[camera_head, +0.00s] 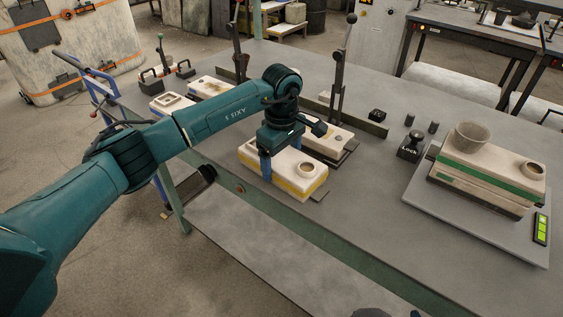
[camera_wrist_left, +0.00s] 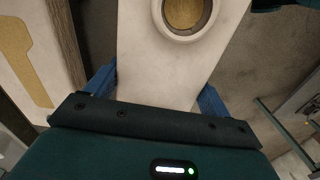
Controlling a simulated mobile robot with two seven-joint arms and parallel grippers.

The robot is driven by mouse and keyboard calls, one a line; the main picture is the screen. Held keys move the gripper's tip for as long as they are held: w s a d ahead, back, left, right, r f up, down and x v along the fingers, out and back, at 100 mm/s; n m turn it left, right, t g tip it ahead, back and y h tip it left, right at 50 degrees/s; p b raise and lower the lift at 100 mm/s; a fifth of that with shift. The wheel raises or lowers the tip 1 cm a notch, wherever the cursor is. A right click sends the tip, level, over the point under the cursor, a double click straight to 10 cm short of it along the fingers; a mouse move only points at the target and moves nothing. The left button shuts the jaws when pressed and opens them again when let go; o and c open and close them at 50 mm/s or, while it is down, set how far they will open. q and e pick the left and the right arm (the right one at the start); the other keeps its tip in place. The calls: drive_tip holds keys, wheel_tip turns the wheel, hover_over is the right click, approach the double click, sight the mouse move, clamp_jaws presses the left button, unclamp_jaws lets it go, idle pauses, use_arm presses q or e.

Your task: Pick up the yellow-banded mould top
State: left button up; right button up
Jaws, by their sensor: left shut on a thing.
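The yellow-banded mould top (camera_head: 291,173) is a white block with a yellow stripe along its lower edge and a round hole near its right end. It is near the front edge of the table (camera_head: 378,220). My left gripper (camera_head: 283,160) points down over its left part, with blue fingers on its sides. In the left wrist view the mould top (camera_wrist_left: 170,60) lies between the two blue fingers (camera_wrist_left: 155,92), with its round hole at the top of the picture. The gripper is shut on it. Whether it touches what is beneath cannot be told. My right gripper is not in view.
Behind it stands another pale mould block (camera_head: 330,138) by an upright lever (camera_head: 341,75). At right, a green-banded mould (camera_head: 487,172) with a grey cup (camera_head: 472,136) rests on a scale (camera_head: 470,220). A black weight (camera_head: 411,147) stands left of it. The table between is clear.

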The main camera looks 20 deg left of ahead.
sight(282, 156)
use_arm(q)
wheel_tip(282, 156, up, 10)
drive_tip(key=shift+r+b, duration=0.15)
drive_tip(key=shift+b, duration=0.2)
idle(0.4)
